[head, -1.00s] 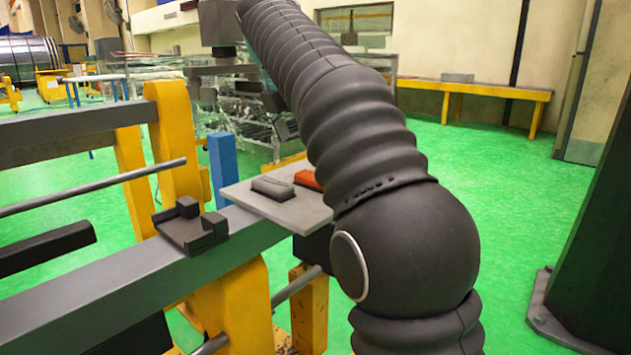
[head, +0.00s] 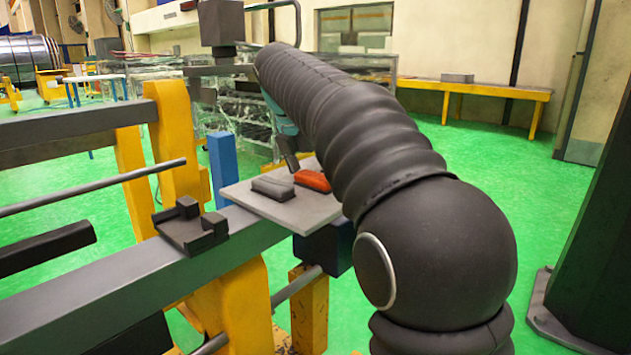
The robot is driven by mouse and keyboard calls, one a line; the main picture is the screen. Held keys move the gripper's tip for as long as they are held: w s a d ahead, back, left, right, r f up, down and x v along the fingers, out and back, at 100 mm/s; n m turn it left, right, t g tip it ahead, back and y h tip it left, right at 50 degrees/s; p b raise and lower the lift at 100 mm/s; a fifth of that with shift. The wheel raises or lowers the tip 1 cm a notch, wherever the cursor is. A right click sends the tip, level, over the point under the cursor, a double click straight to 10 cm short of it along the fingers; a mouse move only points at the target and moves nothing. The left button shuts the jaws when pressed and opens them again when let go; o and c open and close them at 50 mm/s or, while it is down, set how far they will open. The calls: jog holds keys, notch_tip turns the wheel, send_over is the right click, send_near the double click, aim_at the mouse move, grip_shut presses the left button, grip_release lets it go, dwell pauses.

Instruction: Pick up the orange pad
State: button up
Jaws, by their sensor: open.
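The orange pad (head: 313,181) lies on a light grey board (head: 290,209) in the head view, at the board's right side. A dark grey pad (head: 272,188) lies to its left on the same board. My gripper (head: 288,157) is mostly hidden behind my thick black arm. One dark finger shows just above and behind the orange pad, with a teal part above it. The other finger is hidden. The gripper holds nothing that I can see, and I cannot tell whether the finger touches the pad.
A dark bracket (head: 190,226) sits on the grey beam (head: 170,268) left of the board. A blue post (head: 223,168) and yellow supports (head: 178,140) stand close by. A dark column (head: 590,240) stands at the right. Green floor (head: 480,190) is open beyond.

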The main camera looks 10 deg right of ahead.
jog(key=shift+c, duration=0.3)
jog(key=c, duration=0.7)
jog(key=shift+c, duration=0.2)
